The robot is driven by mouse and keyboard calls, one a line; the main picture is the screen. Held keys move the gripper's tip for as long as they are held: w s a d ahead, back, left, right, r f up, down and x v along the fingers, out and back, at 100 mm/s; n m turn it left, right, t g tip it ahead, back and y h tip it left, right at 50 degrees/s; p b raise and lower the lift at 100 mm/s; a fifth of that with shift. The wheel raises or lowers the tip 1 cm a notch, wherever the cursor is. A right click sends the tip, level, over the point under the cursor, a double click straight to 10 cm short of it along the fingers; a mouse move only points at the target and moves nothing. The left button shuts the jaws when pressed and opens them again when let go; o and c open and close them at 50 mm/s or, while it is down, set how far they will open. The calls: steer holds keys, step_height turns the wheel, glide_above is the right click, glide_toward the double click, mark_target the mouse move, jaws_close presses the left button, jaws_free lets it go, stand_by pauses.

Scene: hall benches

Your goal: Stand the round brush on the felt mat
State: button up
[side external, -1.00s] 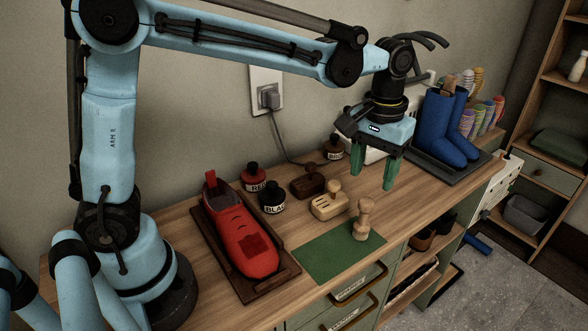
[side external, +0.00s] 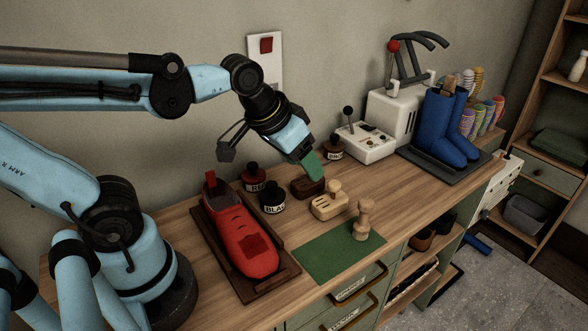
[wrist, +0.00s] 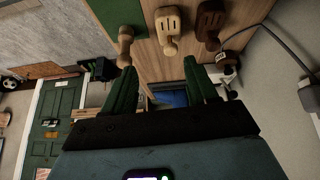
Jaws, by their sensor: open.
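The round brush (side external: 363,220) is a pale wooden piece with a knobbed handle. It stands upright on the green felt mat (side external: 325,262), near the mat's right corner at the back, with nothing gripping it. The brush also shows in the wrist view (wrist: 125,42), by the edge of the mat (wrist: 112,14).
A pale knobbed block (side external: 328,206) and a dark brown one (side external: 306,187) sit behind the mat. Ink bottles (side external: 272,197), a red shoe (side external: 240,235) on a wooden tray, a lever box (side external: 366,143) and blue boots (side external: 440,125) stand around. Bench right of the brush is clear.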

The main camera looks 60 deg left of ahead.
steer(key=shift+s+a+f+t, duration=0.3)
steer(key=shift+s+f, duration=0.1)
steer(key=shift+s, duration=0.05)
steer(key=shift+s+a+f+t, duration=0.25)
steer(key=shift+s+f+t, duration=0.1)
steer(key=shift+s, duration=0.1)
